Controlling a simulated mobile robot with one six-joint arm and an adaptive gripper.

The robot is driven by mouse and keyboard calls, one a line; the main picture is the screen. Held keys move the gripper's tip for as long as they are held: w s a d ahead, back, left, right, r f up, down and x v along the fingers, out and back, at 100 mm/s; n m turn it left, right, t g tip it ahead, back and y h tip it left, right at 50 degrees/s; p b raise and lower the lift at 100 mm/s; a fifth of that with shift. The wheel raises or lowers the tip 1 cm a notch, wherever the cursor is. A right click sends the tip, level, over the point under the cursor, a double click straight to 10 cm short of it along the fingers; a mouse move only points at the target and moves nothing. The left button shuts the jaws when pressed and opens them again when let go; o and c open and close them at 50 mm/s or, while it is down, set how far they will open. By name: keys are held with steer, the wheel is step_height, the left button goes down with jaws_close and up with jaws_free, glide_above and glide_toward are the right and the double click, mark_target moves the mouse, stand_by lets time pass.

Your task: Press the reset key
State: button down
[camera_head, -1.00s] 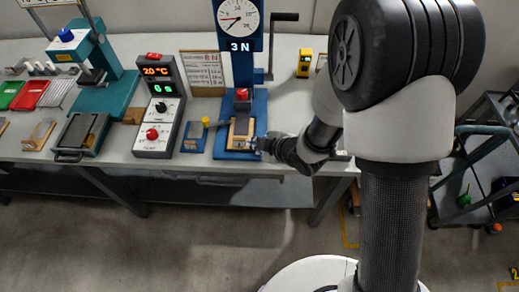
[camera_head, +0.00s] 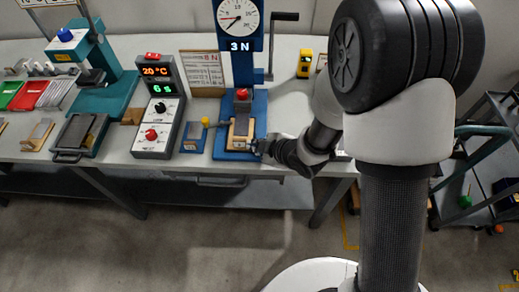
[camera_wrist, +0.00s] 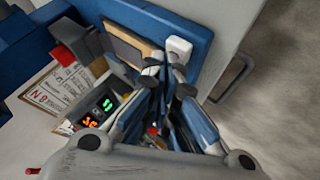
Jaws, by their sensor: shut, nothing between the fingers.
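A small light key (camera_head: 239,144) sits at the front of the blue stand's base (camera_head: 226,154), before a wood-edged plate. It shows as a white block (camera_wrist: 179,47) in the wrist view. I cannot read its marking, so I cannot confirm it is the reset key. My gripper (camera_head: 258,147) is shut and empty at the base's front right, beside the key. In the wrist view the closed fingertips (camera_wrist: 165,66) are just below the white block in the picture; I cannot tell whether they touch it.
The blue stand has a round dial (camera_head: 238,17) and a 3 N readout. To its left are a controller box (camera_head: 155,113) with lit displays and knobs, and a small blue block (camera_head: 194,138). A teal press (camera_head: 109,90) stands further left. The bench's front edge is close.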

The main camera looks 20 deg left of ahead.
steer(key=shift+f, duration=0.2)
steer(key=shift+r, duration=0.1)
stand_by(0.4)
steer(key=shift+r+p, duration=0.5)
steer(key=shift+r, duration=0.3)
step_height(320, 180, up, 5)
steer(key=p, duration=0.4)
stand_by(0.6)
